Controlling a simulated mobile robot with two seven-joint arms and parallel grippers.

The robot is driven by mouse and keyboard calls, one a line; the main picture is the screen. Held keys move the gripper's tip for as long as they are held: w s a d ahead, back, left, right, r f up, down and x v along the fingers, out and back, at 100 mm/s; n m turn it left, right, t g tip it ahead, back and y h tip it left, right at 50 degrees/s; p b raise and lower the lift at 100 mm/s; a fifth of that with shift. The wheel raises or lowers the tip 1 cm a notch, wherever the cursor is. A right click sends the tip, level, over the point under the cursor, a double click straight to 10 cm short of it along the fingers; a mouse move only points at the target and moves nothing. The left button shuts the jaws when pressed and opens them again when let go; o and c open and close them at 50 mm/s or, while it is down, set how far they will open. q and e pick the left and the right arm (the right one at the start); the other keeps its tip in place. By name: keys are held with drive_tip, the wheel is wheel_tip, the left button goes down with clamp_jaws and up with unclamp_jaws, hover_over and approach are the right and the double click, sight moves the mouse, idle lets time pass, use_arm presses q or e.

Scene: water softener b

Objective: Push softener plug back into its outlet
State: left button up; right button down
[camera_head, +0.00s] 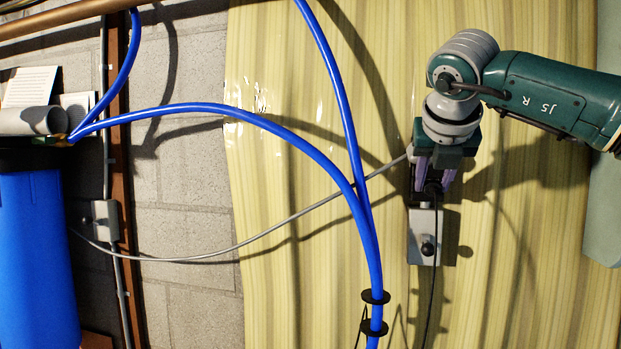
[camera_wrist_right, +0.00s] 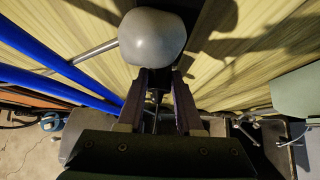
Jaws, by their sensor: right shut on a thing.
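The outlet box (camera_head: 423,250) is a grey box on the wood panel. Its lower socket with a round black fitting shows; its upper part is hidden behind my gripper. My right gripper (camera_head: 436,188) is at the upper part of the box, shut on the dark softener plug. A thin black cord (camera_head: 433,285) hangs from there. In the right wrist view, the purple fingers of my right gripper (camera_wrist_right: 160,85) close around something dark. The contact between plug and socket is hidden, so I cannot tell how deep it sits. My left gripper is not in view.
Blue hoses (camera_head: 345,120) loop left of the outlet. A grey cable (camera_head: 230,250) runs from behind my gripper leftward. A blue tank (camera_head: 35,260) stands at far left. A pale rounded thing (camera_wrist_right: 152,38), unclear what, lies beyond my fingertips in the wrist view.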

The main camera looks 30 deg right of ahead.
drive_tip(key=shift+w+d, duration=0.25)
drive_tip(key=shift+w, duration=0.05)
drive_tip(key=shift+c, duration=2.4)
unclamp_jaws()
drive_tip(key=v, duration=1)
drive_tip(key=shift+p, duration=0.45)
drive_tip(key=shift+f, duration=0.1)
